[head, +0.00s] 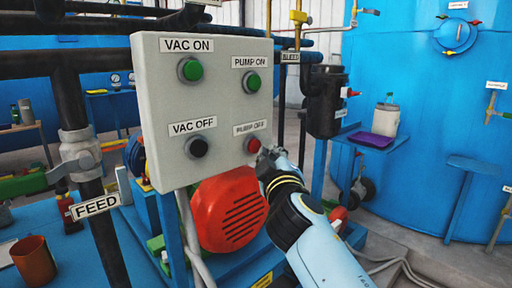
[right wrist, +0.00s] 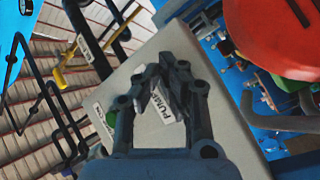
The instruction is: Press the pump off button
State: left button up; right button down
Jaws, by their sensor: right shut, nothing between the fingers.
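The grey control panel (head: 160,110) carries green and black buttons and a red pump off button (head: 253,145) at its lower right, under the PUMP OFF label (head: 250,128). My right gripper (head: 265,154) is shut and empty, with its tips right beside the red button at its lower right. I cannot tell whether they touch it. In the right wrist view the fingers (right wrist: 163,72) lie over the panel (right wrist: 205,60), and a label reading PUMP (right wrist: 164,107) shows between them. The red button is hidden there. My left gripper is not in view.
The green pump on button (head: 252,82) is above, and the black vac off button (head: 197,146) is to the left. A red round housing (head: 228,210) sits below the panel. A feed pipe with a valve (head: 78,150) stands left. A blue tank (head: 440,130) is behind.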

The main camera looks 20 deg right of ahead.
jog(key=shift+w, duration=0.15)
dwell(0.3)
jog(key=shift+w+a, duration=0.15)
jog(key=shift+w, duration=0.15)
jog(key=shift+w+a+b, duration=0.15)
jog(key=shift+w+b, duration=0.3)
jog(key=shift+b, duration=0.05)
dwell(0.6)
jog(key=shift+s, duration=0.15)
jog(key=shift+s+d+r, duration=0.1)
jog(key=shift+s+d, duration=0.2)
jog(key=shift+s, duration=0.45)
jog(key=shift+s+d+p, duration=0.15)
jog(key=shift+s+d, duration=0.1)
jog(key=shift+s, duration=0.55)
jog(key=shift+s+d+p, duration=0.2)
jog(key=shift+s+d, duration=0.1)
jog(key=shift+s, duration=0.45)
jog(key=shift+s+d+p, duration=0.15)
jog(key=shift+s+d, duration=0.1)
jog(key=shift+s, duration=0.55)
